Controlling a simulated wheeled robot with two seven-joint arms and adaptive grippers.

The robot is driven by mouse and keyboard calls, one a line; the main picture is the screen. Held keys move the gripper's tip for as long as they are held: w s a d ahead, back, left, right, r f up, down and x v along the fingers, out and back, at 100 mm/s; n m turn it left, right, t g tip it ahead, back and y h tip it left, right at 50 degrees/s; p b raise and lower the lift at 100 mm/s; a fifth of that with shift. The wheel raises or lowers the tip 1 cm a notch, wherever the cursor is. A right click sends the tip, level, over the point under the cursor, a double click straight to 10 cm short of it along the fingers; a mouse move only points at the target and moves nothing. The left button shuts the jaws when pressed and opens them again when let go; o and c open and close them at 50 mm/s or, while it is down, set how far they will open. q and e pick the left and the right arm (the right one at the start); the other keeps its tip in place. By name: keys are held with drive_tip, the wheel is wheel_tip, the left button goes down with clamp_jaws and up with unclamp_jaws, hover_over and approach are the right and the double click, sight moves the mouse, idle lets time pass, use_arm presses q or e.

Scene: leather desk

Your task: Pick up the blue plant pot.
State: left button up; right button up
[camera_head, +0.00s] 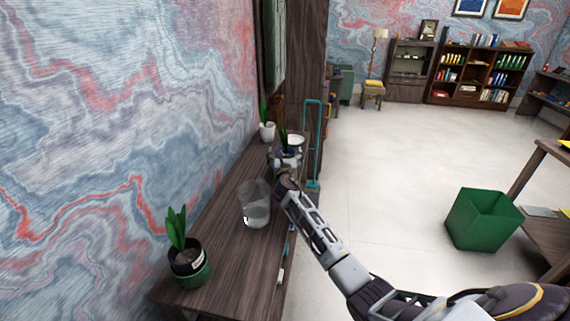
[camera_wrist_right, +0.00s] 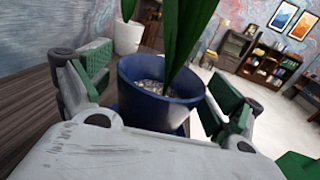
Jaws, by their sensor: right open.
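The blue plant pot (camera_wrist_right: 158,100) holds a green-leaved plant and pale gravel. In the wrist view it stands between the two open fingers of my right gripper (camera_wrist_right: 158,92), with a gap showing beside the left finger. In the head view my right gripper (camera_head: 285,160) is at the far part of the wooden desk, and the blue pot (camera_head: 287,153) is mostly hidden behind it. My left gripper is not in view.
A white pot with a plant (camera_head: 267,131) stands just beyond, near the wall. A clear container (camera_head: 254,205) stands nearer on the desk (camera_head: 232,262). A green pot with a plant (camera_head: 190,271) is at the near left. A green bin (camera_head: 483,219) stands on the floor.

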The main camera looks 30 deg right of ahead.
sight(285, 140)
idle(0.5)
drive_tip(key=shift+w, duration=0.1)
drive_tip(key=c, duration=1.5)
drive_tip(key=shift+r, duration=0.1)
drive_tip(key=shift+r, duration=0.1)
